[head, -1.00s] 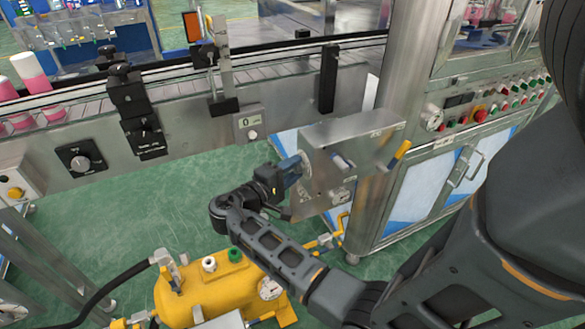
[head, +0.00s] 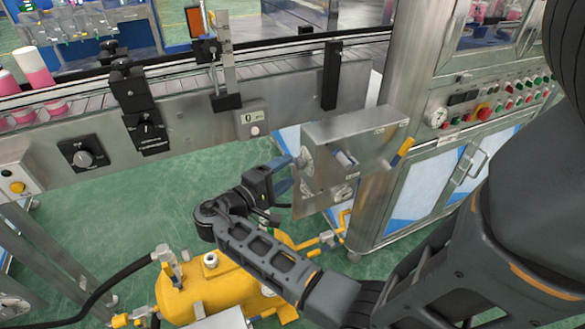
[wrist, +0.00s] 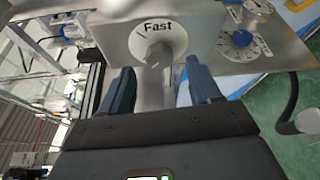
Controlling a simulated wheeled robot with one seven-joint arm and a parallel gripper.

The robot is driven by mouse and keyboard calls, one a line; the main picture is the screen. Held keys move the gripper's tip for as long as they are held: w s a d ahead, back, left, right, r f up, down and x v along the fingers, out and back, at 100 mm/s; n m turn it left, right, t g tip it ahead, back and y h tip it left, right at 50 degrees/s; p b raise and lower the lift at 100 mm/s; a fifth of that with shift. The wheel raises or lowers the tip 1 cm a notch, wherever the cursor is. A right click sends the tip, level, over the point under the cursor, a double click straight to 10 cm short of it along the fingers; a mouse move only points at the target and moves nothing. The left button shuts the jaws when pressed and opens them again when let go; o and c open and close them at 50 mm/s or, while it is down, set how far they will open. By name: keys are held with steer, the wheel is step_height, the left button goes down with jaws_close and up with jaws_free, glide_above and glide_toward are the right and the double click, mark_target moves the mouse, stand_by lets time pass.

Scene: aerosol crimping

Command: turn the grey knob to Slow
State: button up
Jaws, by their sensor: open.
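The grey knob (wrist: 158,53) sits on a round white dial face on the metal box, with the word "Fast" above it in the wrist view. No "Slow" label is readable. In the head view the knob (head: 303,160) is on the box's left side, partly hard to make out. My gripper (wrist: 160,72) is open, its two blue fingers spread to either side of the knob's line, tips just short of the dial and apart from the knob. In the head view my gripper (head: 287,170) points at the knob side of the box and holds nothing.
The metal box (head: 350,135) carries a yellow-tipped lever (head: 402,151) on its right. A blue dial (wrist: 241,39) and a gauge lie right of the knob in the wrist view. The conveyor (head: 190,85) runs behind. A yellow tank (head: 212,285) stands below my arm.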

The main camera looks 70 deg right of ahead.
steer(key=shift+v, duration=1.85)
